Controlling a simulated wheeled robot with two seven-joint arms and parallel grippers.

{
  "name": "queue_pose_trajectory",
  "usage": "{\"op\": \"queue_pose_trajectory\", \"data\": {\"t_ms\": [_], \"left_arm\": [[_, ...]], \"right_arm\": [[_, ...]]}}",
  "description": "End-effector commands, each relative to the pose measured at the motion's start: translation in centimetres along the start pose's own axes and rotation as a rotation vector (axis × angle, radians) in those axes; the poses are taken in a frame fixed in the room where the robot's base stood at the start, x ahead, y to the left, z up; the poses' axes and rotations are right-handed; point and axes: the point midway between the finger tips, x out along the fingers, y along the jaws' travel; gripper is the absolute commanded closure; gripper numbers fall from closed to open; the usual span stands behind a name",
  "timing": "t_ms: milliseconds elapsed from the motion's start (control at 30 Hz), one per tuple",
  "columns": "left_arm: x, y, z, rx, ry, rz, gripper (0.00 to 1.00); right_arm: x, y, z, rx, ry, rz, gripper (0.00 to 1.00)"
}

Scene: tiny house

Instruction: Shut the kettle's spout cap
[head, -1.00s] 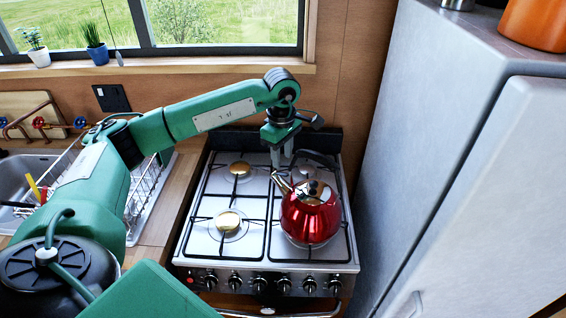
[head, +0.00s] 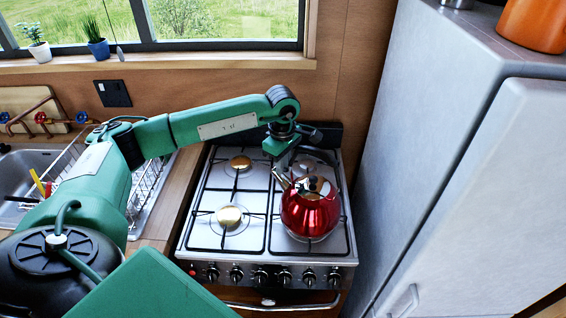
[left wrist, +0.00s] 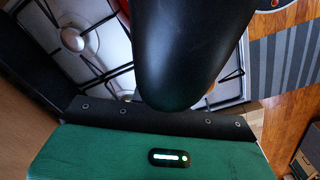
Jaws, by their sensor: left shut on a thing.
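The red kettle (head: 311,214) stands upright on the front right burner of the stove, its spout (head: 281,181) pointing up and left. My left gripper (head: 284,172) reaches down from above, at the spout side of the kettle. It is shut on a part of the kettle at the spout; the fingers are small and overlap the kettle, so I cannot tell exactly which part. The spout cap is not clearly distinguishable. In the left wrist view a large black rounded shape hides the fingertips and the contact. My right gripper is not in view.
The stove (head: 237,262) has knobs and a rail along its front; its left burners are empty. A tall grey cabinet (head: 440,130) stands close on the right. A sink (head: 20,170) and dish rack (head: 150,192) are at the left.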

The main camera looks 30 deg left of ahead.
Motion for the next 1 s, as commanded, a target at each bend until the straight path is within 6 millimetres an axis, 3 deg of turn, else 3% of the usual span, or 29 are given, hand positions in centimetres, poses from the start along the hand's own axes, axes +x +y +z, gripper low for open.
{"op": "queue_pose_trajectory", "data": {"t_ms": [300,633,667,767,1000], "left_arm": [[0.3,0.0,-0.3,-0.003,-0.076,0.008,1.00],[-0.2,0.1,-0.3,-0.002,-0.096,0.010,1.00],[-0.2,0.1,-0.3,-0.002,-0.096,0.010,0.81],[-0.2,0.1,-0.3,-0.002,-0.096,0.010,0.63],[-0.1,0.0,-0.3,-0.002,-0.095,0.009,0.63]], "right_arm": [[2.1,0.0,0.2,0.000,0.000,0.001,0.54],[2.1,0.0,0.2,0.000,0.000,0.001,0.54],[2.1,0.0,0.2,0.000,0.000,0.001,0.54],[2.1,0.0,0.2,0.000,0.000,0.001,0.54],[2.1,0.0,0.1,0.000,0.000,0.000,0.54]]}}
